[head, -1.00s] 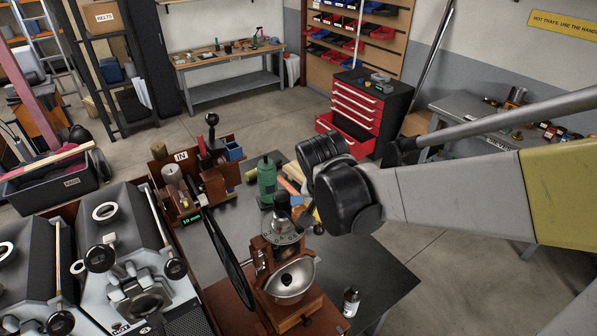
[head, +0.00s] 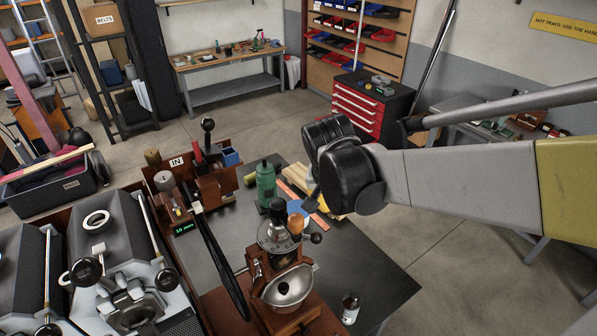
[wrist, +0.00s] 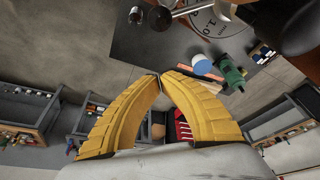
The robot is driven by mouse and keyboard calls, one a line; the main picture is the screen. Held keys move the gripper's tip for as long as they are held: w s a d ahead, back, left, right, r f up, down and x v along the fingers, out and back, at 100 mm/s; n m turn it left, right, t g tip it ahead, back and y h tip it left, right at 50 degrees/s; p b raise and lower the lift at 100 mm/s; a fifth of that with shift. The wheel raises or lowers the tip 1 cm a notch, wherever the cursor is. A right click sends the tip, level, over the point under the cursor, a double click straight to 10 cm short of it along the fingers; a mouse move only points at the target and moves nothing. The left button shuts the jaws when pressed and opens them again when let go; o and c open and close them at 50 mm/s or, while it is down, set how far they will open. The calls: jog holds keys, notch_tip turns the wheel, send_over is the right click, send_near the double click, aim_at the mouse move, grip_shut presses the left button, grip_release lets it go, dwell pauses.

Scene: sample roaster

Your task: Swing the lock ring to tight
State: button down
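The coffee grinder (head: 286,285) stands on the dark bench with a metal bowl on its front. Its round metal collar with a scale (head: 276,240) shows on top, and a short lever ends in a black ball (head: 315,238) at its right. In the wrist view the scale dial (wrist: 208,16) is at the top edge, with the black ball (wrist: 160,17) to its left. My gripper (wrist: 159,77) has yellow fingers whose tips come together with nothing between them. It is apart from the ball and dial.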

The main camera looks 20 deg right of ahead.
jog(key=v, duration=0.8)
jog(key=shift+s+a, duration=0.3)
jog(key=shift+a, duration=0.05)
jog(key=shift+r, duration=0.1)
jog(key=s+a+f+n+t+y, duration=0.2)
jog(key=s+n+t, duration=0.2)
jog(key=s+n, duration=0.5)
notch_tip(320, 180, down, 27)
jog(key=s+m+b, duration=0.1)
jog(key=b, duration=2.5)
jog(key=shift+s+m+b, duration=0.25)
jog(key=shift+m+b, duration=0.1)
jog(key=shift+m, duration=0.05)
jog(key=shift+d, duration=0.1)
